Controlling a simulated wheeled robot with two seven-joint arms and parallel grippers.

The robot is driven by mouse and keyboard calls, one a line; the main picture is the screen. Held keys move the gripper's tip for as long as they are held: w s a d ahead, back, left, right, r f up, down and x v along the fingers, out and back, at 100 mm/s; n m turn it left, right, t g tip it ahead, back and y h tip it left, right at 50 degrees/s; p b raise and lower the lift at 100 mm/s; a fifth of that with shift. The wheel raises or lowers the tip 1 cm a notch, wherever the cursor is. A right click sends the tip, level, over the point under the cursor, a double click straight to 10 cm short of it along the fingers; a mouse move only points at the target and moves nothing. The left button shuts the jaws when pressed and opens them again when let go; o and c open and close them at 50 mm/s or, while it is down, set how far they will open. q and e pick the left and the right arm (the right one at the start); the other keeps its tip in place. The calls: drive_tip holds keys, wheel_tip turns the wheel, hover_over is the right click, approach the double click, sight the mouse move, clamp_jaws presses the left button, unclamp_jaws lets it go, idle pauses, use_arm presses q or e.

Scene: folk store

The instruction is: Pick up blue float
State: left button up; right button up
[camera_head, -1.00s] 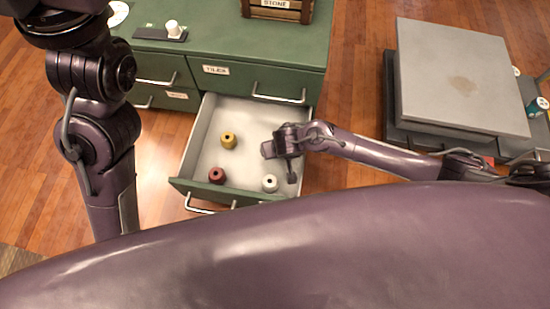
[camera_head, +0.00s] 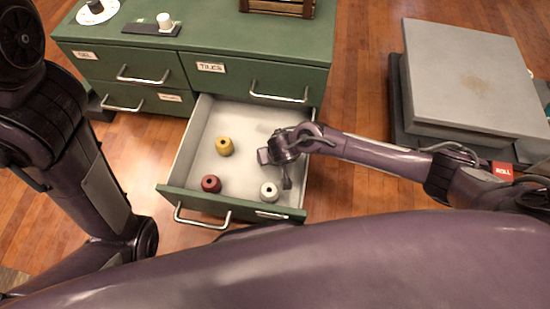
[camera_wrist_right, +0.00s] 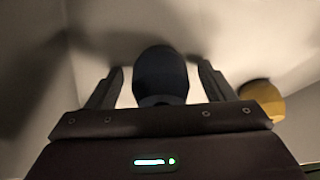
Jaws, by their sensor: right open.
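The blue float (camera_wrist_right: 161,78) shows dark blue in the right wrist view, standing on the pale drawer floor. My right gripper (camera_wrist_right: 160,90) is open, with one finger on each side of it; I cannot tell whether they touch it. In the head view my right gripper (camera_head: 276,152) is over the right part of the open drawer (camera_head: 238,120) and hides the blue float. My left arm is at the left of the head view, but its gripper is out of the picture.
The drawer also holds a yellow float (camera_head: 224,146), a red float (camera_head: 211,184) and a white float (camera_head: 269,192). The right drawer wall is close to my right gripper. The green cabinet (camera_head: 215,40) stands behind, and a grey platform (camera_head: 470,80) is at the right.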

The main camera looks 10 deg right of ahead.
drive_tip(key=shift+c, duration=0.2)
drive_tip(key=c, duration=1)
drive_tip(key=shift+r, duration=0.15)
